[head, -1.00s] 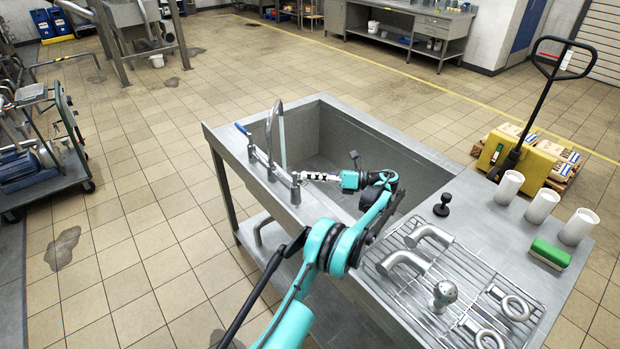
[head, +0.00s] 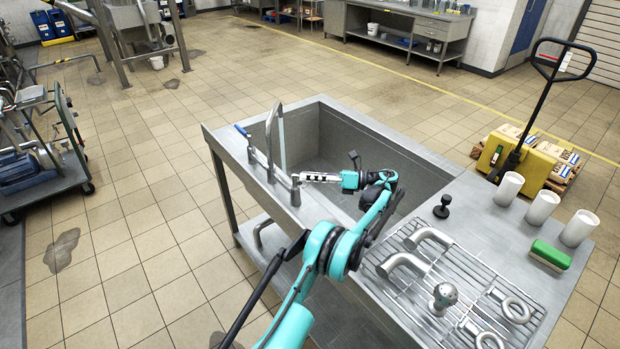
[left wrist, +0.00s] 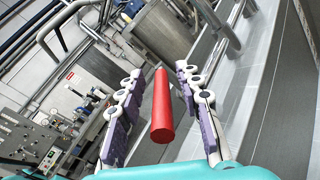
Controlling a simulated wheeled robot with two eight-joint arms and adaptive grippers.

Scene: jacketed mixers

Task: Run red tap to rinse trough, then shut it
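The red tap handle (left wrist: 162,108) shows in the left wrist view as a red bar between the two fingers of my left gripper (left wrist: 158,115). Gaps show on both sides of it, so the gripper is open around it. In the head view my left gripper (head: 305,178) is at the near tap post (head: 295,190) on the sink's left rim and hides the red handle. The curved spout (head: 270,128) stands farther along that rim. A pale strip below its mouth looks like running water. The steel trough (head: 345,150) lies to the right. My right gripper is not in view.
A blue-handled tap (head: 242,130) stands at the rim's far end.

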